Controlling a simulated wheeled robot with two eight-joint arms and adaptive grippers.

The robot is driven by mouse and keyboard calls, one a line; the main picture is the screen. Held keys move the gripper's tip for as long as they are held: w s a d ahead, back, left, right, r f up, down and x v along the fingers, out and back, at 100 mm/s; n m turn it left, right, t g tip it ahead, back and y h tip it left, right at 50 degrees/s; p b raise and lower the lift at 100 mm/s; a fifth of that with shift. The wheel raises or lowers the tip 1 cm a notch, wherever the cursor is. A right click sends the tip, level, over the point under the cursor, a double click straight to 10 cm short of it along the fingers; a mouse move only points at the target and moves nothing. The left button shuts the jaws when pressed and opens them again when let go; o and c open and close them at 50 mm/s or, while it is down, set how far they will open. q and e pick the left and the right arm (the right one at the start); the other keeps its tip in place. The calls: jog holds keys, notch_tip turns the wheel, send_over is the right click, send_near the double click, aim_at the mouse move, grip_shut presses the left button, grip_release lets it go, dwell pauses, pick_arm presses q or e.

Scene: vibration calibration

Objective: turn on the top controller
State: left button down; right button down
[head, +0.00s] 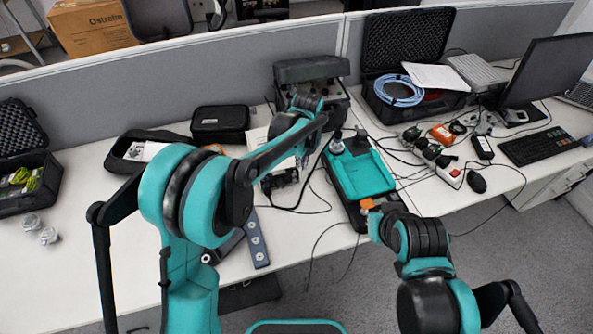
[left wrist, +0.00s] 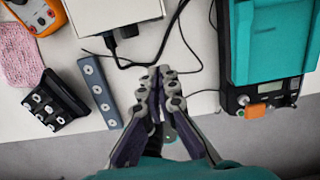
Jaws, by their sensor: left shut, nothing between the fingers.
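No thing is clearly marked as the top controller. A dark boxy unit (head: 325,106) with a front panel stands at the back middle, partly hidden by my left arm. A teal-topped device (head: 362,176) stands right of it, with a black control panel at its front edge; it also shows in the left wrist view (left wrist: 272,45), with an orange part (left wrist: 255,111) on the panel. My left gripper (left wrist: 160,74) is shut and empty, left of the teal device and apart from it. My right arm is near the device's front corner; its fingers cannot be made out.
A blue-grey strip (left wrist: 100,92) and a black block with buttons (left wrist: 54,101) lie left of my left gripper. Black cables cross the table around the teal device. A black case (head: 220,123) and a power strip (head: 449,172) lie further off.

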aim_at(294, 169)
pick_arm(q)
jog(key=w+a+f+b, duration=0.1)
jog(key=w+f+b, duration=0.3)
jog(key=f, duration=0.6)
jog(key=shift+w+a+f+b, duration=0.2)
jog(key=shift+w+a+b, duration=0.15)
jog(key=shift+w, duration=0.15)
jog(key=shift+w+f+t, duration=0.1)
jog(key=shift+w+t, duration=0.05)
jog(key=shift+t, duration=0.15)
